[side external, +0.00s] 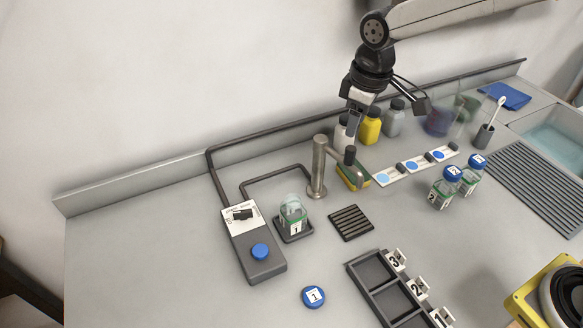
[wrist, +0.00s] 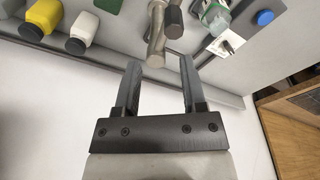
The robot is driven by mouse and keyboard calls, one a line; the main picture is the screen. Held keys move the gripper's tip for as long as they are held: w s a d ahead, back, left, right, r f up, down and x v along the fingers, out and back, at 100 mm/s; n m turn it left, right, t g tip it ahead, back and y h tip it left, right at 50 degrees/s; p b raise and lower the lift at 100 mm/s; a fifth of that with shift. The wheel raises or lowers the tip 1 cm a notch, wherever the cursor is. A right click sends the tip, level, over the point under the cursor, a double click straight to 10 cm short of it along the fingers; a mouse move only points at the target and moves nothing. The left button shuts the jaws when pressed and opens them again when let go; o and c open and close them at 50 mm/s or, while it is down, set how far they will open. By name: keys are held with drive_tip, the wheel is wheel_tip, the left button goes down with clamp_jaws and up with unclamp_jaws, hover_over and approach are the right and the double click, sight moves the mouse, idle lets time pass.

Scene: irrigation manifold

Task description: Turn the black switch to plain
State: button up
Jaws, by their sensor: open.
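The black switch (side external: 241,214) sits on the white label plate at the upper end of a grey control box (side external: 266,270). Its printed positions are too small to read surely. It also shows in the wrist view (wrist: 228,46), at the upper right. A blue button (side external: 260,251) is lower on the same box. My gripper (side external: 353,146) is above the back of the counter, behind the metal spout and well to the right of the switch. In the wrist view my gripper (wrist: 160,75) has its two fingers apart with nothing between them.
A metal spout (side external: 319,165) stands between my gripper and the box. A jar marked 1 (side external: 292,215) stands beside the box, with a loose blue lid (side external: 314,297) in front. Bottles (side external: 369,126) line the back. A dark pipe (side external: 270,145) runs along the wall.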

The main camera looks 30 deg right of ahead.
drive_tip(key=w+a+f+n, duration=0.1)
drive_tip(key=w+a+n, duration=0.35)
drive_tip(key=a, duration=0.65)
drive_tip(key=n+g, duration=0.1)
drive_tip(key=n, duration=0.3)
hover_over(246, 211)
drive_tip(key=shift+m, duration=0.25)
wheel_tip(246, 211, down, 11)
drive_tip(key=shift+r, duration=0.1)
drive_tip(key=shift+f, duration=3.9)
drive_tip(key=shift+c, duration=0.2)
clamp_jaws()
